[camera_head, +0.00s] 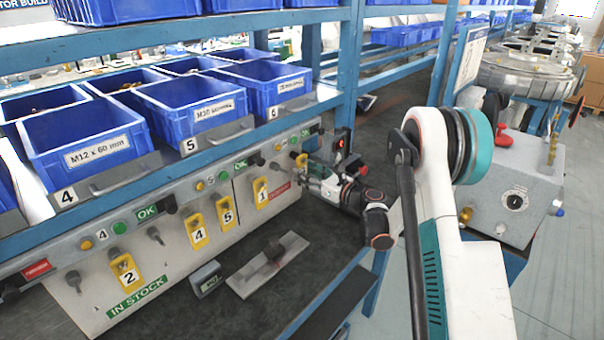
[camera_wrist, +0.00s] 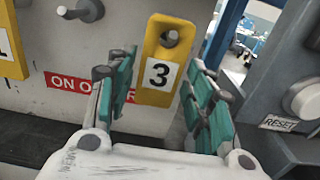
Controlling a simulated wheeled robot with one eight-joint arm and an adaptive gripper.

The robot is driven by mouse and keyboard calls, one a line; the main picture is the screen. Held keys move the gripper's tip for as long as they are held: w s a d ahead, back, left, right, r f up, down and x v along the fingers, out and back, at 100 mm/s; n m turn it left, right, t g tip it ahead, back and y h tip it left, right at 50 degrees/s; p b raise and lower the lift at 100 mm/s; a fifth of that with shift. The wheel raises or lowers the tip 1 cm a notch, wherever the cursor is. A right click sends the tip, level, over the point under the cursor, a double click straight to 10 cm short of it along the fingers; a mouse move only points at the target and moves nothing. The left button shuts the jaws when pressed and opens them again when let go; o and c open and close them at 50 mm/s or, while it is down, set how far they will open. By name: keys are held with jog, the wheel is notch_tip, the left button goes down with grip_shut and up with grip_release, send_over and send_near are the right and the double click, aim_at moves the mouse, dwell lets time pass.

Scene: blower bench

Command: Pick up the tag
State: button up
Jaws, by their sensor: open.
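A yellow tag with a black 3 on a white patch (camera_wrist: 159,73) hangs against the grey panel in the wrist view, with a round hole near its top. A dark shape shows in the hole; I cannot tell whether it is a peg. In the head view its yellow edge (camera_head: 301,160) shows at the panel's right end, partly hidden by my gripper. My gripper (camera_wrist: 158,100) is open, with one teal-padded finger on each side of the tag's lower part. I see a gap at the fingers. Contact is not clear.
Yellow tags 2 (camera_head: 126,272), 4 (camera_head: 198,231), 5 (camera_head: 227,212) and 1 (camera_head: 261,193) hang along the panel. A grey box marked RESET (camera_wrist: 284,122) stands close to the right finger. A flat metal plate (camera_head: 262,272) lies on the dark bench. Blue bins (camera_head: 85,140) sit above.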

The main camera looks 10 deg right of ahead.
jog(key=shift+c, duration=0.5)
jog(key=c, duration=0.7)
jog(key=shift+r, duration=0.15)
jog(key=shift+r+p, duration=0.15)
jog(key=shift+p, duration=0.25)
jog(key=shift+s+d+r, duration=0.1)
jog(key=shift+r+p+v, duration=0.2)
jog(key=shift+p+v, duration=0.55)
jog(key=shift+v, duration=3.65)
jog(key=shift+r+p+v, duration=0.2)
jog(key=shift+p+v, duration=0.55)
jog(key=shift+v, duration=3.65)
